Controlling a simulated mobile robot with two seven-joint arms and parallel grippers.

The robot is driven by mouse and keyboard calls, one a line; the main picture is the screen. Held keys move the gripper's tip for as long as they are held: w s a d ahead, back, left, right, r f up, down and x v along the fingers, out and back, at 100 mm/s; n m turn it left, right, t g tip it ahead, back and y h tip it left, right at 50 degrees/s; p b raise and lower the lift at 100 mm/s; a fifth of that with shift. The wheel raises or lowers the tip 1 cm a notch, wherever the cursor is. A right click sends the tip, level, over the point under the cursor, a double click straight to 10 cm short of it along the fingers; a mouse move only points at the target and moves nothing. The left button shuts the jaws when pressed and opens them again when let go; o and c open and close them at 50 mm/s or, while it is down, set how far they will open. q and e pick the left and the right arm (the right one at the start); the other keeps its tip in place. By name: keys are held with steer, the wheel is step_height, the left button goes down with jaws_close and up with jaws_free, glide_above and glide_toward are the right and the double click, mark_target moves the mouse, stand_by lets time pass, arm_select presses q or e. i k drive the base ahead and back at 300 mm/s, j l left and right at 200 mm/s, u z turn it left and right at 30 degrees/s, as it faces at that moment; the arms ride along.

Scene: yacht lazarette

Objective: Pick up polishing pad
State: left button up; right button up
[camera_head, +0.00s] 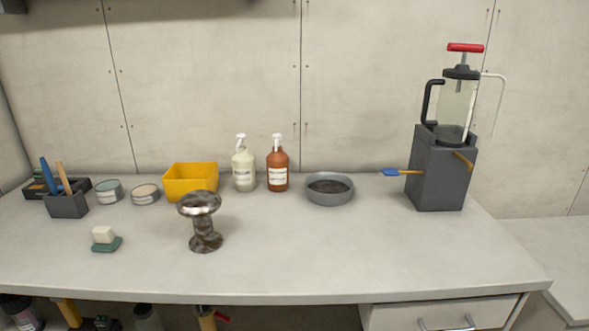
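A small dark green pad with a cream block on top (105,240) lies at the front left of the grey worktop (290,255). It is the thing in view that looks most like the polishing pad. I cannot tell whether the block and the green base are one piece. It stands apart from its neighbours, with bare worktop around it. Neither of my grippers shows in the head view.
A mushroom-shaped metal piece (205,225) stands right of the pad. Behind are a dark brush holder (67,204), two tins, a yellow bin (191,181), two pump bottles, a grey round pan (330,196) and a tall pump in a dark box (437,180). The front centre is clear.

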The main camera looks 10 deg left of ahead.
mark_target(106, 241)
steer(key=u, duration=0.5)
steer(key=j+u, duration=0.15)
steer(key=u, duration=0.3)
steer(key=j+u, duration=0.1)
steer(key=u, duration=0.4)
